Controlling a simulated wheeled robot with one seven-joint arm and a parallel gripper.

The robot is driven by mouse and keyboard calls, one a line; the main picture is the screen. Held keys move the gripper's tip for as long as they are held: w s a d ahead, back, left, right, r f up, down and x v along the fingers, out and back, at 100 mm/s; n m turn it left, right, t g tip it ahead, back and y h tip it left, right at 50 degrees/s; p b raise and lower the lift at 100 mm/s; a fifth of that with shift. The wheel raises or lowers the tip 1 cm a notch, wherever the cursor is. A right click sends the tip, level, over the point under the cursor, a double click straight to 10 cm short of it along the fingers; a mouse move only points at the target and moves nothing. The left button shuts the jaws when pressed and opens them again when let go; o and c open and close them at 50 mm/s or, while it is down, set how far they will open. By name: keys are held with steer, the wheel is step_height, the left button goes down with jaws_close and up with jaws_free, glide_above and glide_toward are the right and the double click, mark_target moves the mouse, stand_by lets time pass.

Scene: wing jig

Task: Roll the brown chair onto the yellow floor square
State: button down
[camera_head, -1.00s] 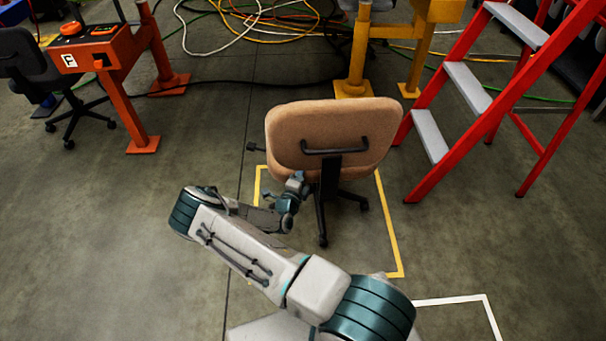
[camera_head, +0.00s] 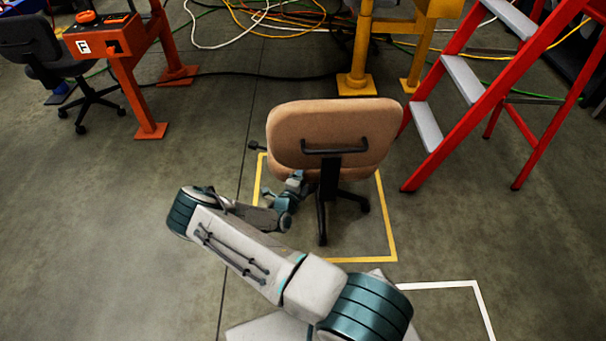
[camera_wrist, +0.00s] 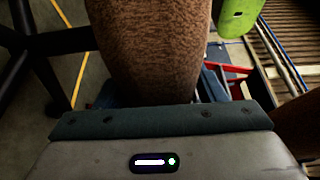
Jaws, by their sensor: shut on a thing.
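The brown chair (camera_head: 333,128) stands upright on its black wheeled base, backrest towards my head camera. The yellow floor square (camera_head: 394,240) is an outline under it. The casters I can see are inside the outline, nearer its near edge; the far ones are hidden. My gripper (camera_head: 296,184) is low at the left of the chair, shut on the chair's brown upholstered part. In the wrist view, brown fabric (camera_wrist: 150,50) rises from the gripper's dark bar, and the yellow line (camera_wrist: 82,70) passes at the left. The fingertips are hidden.
A red stepladder (camera_head: 480,105) stands close on the right. A yellow stand (camera_head: 358,75) is behind the chair, with cables on the floor. An orange stand (camera_head: 130,85) and a dark chair (camera_head: 75,85) are at the left. A white floor outline (camera_head: 475,300) lies at near right.

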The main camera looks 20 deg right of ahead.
steer(key=shift+s+d+f, duration=0.15)
steer(key=shift+c, duration=1.2)
jaws_free()
steer(key=shift+s+a, duration=0.15)
steer(key=shift+a, duration=0.25)
steer(key=p+v, duration=0.2)
steer(key=v, duration=1.1)
steer(key=shift+s+d, duration=0.1)
steer(key=shift+d, duration=0.05)
